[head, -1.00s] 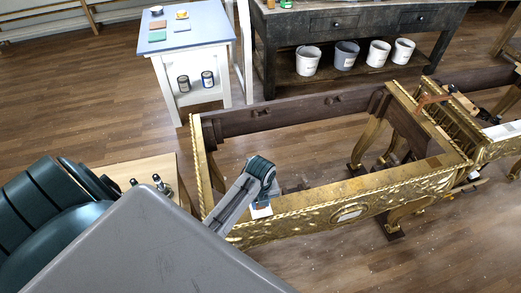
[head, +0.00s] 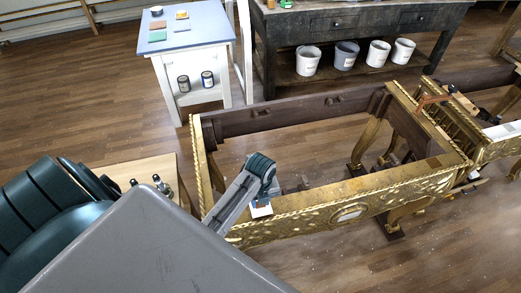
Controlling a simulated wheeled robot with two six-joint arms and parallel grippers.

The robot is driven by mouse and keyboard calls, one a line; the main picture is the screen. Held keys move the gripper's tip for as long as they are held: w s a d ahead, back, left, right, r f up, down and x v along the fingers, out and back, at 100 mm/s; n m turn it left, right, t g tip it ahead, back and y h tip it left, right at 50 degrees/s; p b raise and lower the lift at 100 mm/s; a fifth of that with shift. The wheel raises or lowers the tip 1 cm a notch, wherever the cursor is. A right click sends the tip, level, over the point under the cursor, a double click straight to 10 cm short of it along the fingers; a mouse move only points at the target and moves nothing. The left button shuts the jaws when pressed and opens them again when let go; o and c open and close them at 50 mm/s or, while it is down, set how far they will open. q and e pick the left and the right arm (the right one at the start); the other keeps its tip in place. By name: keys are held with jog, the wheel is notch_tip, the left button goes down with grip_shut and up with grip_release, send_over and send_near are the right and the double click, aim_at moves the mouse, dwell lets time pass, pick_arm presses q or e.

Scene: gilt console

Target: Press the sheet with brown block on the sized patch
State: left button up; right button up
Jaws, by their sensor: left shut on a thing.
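My left gripper (head: 263,200) reaches in from the left and points down at the front rail of the gilt console frame (head: 372,186). It is shut on a small block, which is mostly hidden behind the fingers, so its colour is hard to tell. A small white sheet (head: 262,211) shows on the rail's top right under the gripper. Whether the block touches the sheet cannot be made out. The sized patch cannot be told apart under it. My right gripper is not in view.
A white side table (head: 205,38) with small coloured pads stands at the back left. A dark workbench (head: 345,40) with several buckets on its shelf stands behind the console. A light wooden stand (head: 150,170) is left of the frame. The frame's middle is open to the floor.

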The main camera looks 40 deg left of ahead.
pick_arm(q)
jog(key=shift+r, duration=2.75)
